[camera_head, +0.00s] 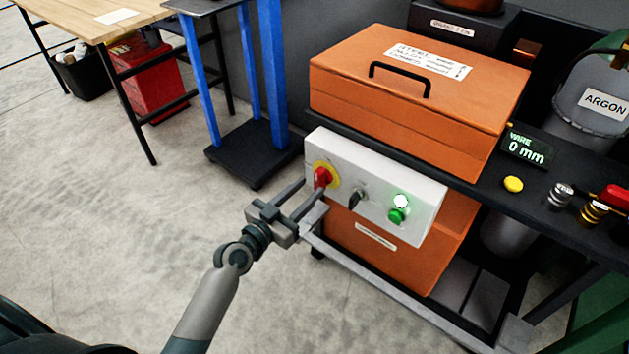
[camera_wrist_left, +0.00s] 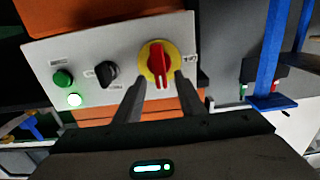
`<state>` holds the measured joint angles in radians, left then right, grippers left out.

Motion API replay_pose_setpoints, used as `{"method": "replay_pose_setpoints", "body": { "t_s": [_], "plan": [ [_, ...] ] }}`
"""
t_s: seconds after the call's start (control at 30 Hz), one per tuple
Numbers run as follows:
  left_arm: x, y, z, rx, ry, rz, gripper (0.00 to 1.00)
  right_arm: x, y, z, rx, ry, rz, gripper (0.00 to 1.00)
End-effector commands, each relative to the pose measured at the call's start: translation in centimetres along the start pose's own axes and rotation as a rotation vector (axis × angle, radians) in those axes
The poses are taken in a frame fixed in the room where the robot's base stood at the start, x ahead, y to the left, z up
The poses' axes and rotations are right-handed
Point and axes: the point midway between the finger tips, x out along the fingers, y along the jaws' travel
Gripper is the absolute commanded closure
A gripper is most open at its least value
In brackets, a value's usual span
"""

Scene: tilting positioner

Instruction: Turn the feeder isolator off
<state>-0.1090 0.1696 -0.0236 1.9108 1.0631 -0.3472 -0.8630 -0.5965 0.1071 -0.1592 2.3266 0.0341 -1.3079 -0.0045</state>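The feeder isolator is a red handle (camera_head: 321,177) on a yellow disc, at the left end of a white control panel (camera_head: 376,235). In the left wrist view the red handle (camera_wrist_left: 157,62) stands roughly upright in the picture on its yellow disc. My left gripper (camera_head: 312,188) is at the isolator, its fingers pointing at the panel. In the wrist view the two fingers (camera_wrist_left: 159,80) are spread, one on each side of the handle's lower end, with gaps visible. Whether a fingertip touches the disc or panel cannot be told. My right gripper is not in view.
Beside the isolator are a black selector knob (camera_head: 356,198), a green button (camera_head: 397,215) and a lit lamp (camera_head: 401,201). An orange feeder box (camera_head: 420,85) sits above the panel. A display (camera_head: 527,147) reads 0 mm.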

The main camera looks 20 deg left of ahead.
Motion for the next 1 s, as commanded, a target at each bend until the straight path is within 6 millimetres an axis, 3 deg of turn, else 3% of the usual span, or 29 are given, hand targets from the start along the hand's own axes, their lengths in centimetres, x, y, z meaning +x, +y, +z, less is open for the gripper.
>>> {"method": "replay_pose_setpoints", "body": {
  "t_s": [0.1, 0.3, 0.67, 0.83, 1.0],
  "plan": [
    [1.8, 0.0, -0.1, -0.002, 0.002, -0.001, 0.64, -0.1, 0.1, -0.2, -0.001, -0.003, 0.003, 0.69],
    [3.4, 0.0, 0.0, -0.001, 0.000, 0.000, 0.64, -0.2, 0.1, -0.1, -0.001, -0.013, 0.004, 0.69],
    [3.8, 0.0, 0.0, 0.000, 0.000, 0.000, 0.64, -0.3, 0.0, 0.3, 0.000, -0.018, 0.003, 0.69],
    [3.8, 0.0, 0.0, 0.000, 0.000, 0.000, 1.00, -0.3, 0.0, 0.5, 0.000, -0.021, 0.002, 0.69],
    [3.8, 0.0, 0.0, -0.001, 0.000, 0.000, 1.00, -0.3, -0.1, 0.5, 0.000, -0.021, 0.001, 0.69]
  ]
}}
